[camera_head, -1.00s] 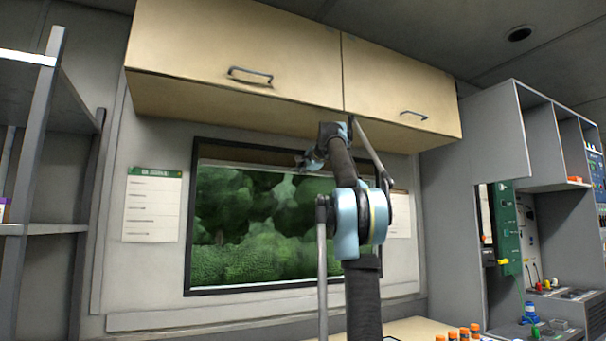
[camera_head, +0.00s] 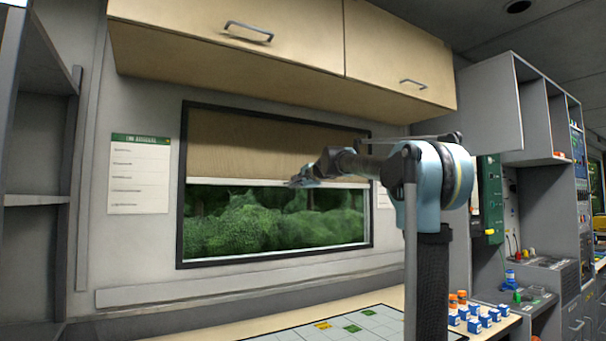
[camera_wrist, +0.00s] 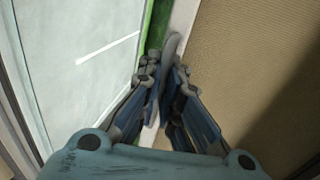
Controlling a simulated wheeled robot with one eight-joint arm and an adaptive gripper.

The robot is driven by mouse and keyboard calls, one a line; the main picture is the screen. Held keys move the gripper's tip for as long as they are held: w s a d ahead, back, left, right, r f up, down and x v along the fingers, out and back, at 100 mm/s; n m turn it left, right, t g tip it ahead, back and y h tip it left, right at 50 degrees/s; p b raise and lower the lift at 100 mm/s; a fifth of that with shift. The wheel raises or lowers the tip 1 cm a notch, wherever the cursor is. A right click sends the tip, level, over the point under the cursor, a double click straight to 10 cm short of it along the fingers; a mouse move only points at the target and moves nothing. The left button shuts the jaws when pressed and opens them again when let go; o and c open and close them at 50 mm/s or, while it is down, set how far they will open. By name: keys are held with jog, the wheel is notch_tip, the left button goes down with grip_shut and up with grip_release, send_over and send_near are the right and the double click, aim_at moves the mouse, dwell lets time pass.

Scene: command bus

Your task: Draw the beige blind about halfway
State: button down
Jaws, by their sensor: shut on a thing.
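The beige blind (camera_head: 255,148) covers about the upper half of the window in the head view, and its pale bottom bar (camera_head: 235,182) runs across the pane. Green foliage shows through the glass below it. My gripper (camera_head: 297,182) is at the bar, right of its middle. In the wrist view, the fingers (camera_wrist: 168,85) are shut on the pale bottom bar (camera_wrist: 181,32), with the beige fabric (camera_wrist: 240,70) to the right. The exact contact is partly hidden by the fingers.
Wall cabinets (camera_head: 235,45) hang above the window. A paper notice (camera_head: 139,175) is on the wall to its left. Below is a table (camera_head: 330,318) with a grid board and several small blue and orange items (camera_head: 470,318). Grey shelving (camera_head: 38,200) stands at the left.

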jog(key=shift+d+f, duration=0.1)
jog(key=shift+f, duration=3.1)
jog(key=c, duration=2)
grip_release()
jog(key=shift+s+d+r, duration=0.1)
jog(key=shift+c, duration=0.2)
jog(key=v, duration=1.1)
jog(key=shift+s+d, duration=0.15)
jog(key=shift+s, duration=0.2)
